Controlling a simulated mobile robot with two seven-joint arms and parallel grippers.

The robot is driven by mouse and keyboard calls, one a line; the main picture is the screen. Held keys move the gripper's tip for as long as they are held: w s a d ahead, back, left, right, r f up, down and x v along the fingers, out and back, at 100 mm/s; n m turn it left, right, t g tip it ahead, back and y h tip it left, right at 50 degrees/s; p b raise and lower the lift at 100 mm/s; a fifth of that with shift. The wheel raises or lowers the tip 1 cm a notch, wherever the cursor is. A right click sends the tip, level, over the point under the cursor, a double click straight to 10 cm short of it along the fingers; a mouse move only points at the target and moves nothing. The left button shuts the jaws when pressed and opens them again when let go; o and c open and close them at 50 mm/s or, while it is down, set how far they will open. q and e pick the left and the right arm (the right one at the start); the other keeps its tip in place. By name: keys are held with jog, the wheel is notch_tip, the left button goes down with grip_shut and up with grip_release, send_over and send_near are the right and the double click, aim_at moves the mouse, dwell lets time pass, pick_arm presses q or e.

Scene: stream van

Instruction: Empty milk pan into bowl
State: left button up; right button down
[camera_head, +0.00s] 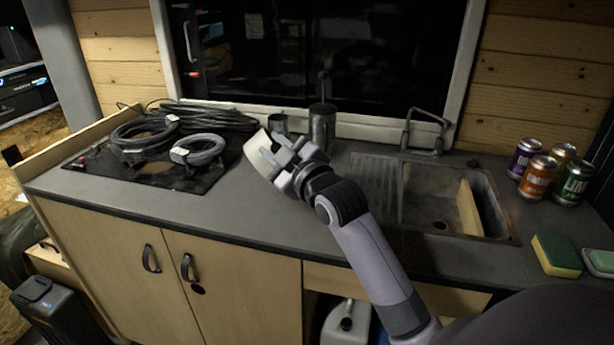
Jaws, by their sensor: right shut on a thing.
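My right gripper (287,163) reaches in from the lower right over the worktop, left of the sink. It is shut on a pale, rounded vessel (257,152), which shows just beyond the fingers and looks tilted. The gripper hides much of it, so I cannot tell for sure whether it is the milk pan or the bowl. I make out no second pan or bowl, and no contents. My left gripper is not in view.
Coiled cables (143,136) lie on the black hob (150,175) at left. A small metal cup (278,122) and a tall metal canister (322,128) stand behind the gripper. The sink (450,203), several cans (538,176) and a sponge (556,255) are at right. The front-left worktop (240,217) is clear.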

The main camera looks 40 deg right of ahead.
jog(key=shift+s+d+r+m+t+b, duration=0.2)
jog(key=shift+d+r+m+b, duration=0.1)
jog(key=shift+d+m+b, duration=0.25)
jog(key=shift+s+d+r+m+t+b, duration=0.1)
jog(key=shift+d+r+m+t+b, duration=0.15)
jog(key=shift+d+m+b, duration=0.3)
jog(key=shift+s+d+r+m+b, duration=0.2)
jog(key=shift+d+m+b, duration=0.15)
jog(key=shift+m+b, duration=0.3)
jog(key=shift+d+h, duration=0.1)
jog(key=shift+h, duration=0.2)
jog(key=shift+s+d+f+m+t+b, duration=0.25)
jog(key=shift+d+f+m+b, duration=0.1)
jog(key=shift+d+m+b, duration=0.35)
jog(key=shift+s+d+f+m+b, duration=0.15)
jog(key=shift+d+f+m+b, duration=0.1)
jog(key=shift+d+b, duration=0.35)
jog(key=shift+s+d, duration=0.1)
jog(key=shift+d, duration=0.1)
jog(key=shift+d+m, duration=0.2)
jog(key=shift+m, duration=0.2)
